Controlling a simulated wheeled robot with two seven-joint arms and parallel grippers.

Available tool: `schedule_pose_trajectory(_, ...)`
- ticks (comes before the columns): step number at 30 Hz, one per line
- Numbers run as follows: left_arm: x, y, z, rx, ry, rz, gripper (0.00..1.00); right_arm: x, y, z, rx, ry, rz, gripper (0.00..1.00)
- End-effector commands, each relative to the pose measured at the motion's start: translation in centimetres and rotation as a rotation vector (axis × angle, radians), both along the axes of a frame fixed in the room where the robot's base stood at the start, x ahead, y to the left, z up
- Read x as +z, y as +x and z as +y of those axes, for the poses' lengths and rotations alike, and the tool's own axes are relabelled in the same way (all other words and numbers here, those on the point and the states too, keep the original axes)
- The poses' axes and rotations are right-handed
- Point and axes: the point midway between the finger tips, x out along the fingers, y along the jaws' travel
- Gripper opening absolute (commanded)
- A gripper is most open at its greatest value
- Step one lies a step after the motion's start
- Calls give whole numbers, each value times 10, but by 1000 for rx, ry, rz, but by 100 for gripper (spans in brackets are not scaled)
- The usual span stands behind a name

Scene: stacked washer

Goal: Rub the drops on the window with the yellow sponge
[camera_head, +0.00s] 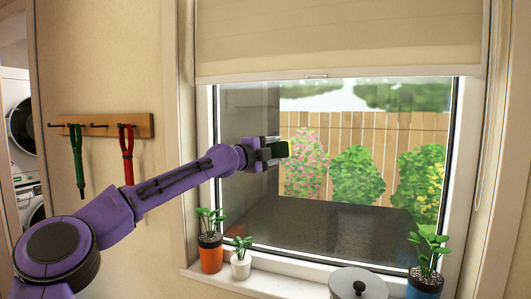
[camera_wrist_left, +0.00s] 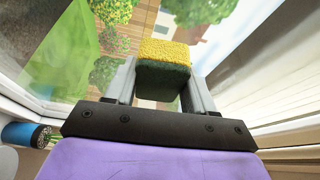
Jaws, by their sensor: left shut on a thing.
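My left gripper (camera_head: 274,151) reaches in from the left and is in front of the window (camera_head: 330,215), left of the middle of the pane. In the left wrist view the sponge (camera_wrist_left: 164,53) has a yellow layer on a dark green one, between the fingers of my left gripper (camera_wrist_left: 160,85). I cannot tell whether the sponge touches the glass. I cannot make out drops on the pane. My right gripper is not in view.
On the sill stand an orange pot (camera_head: 210,255), a white pot (camera_head: 241,266) and a blue pot (camera_head: 424,285), all with plants. A grey lidded pot (camera_head: 358,284) is at the bottom. A rolled blind (camera_head: 340,40) hangs above. A wooden rack (camera_head: 105,125) holds green and red straps.

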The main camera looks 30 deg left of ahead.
Motion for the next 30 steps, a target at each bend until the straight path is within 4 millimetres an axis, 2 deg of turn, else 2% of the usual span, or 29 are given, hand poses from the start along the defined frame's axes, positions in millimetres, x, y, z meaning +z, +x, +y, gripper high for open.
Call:
schedule_pose_trajectory(1, -1, 2, -8, -5, 4, 1, 30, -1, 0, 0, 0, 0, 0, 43)
schedule_pose_trajectory(8, -2, 5, -18, -5, 5, 3, 30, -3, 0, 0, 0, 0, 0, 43)
schedule_pose_trajectory(16, -2, 10, -45, -5, 8, 2, 30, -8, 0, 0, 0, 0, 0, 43)
schedule_pose_trajectory(23, -1, 13, -54, -4, 5, 3, 30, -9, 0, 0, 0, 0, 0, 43)
schedule_pose_trajectory(30, -1, 20, -78, -5, 7, 4, 30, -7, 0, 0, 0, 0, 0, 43)
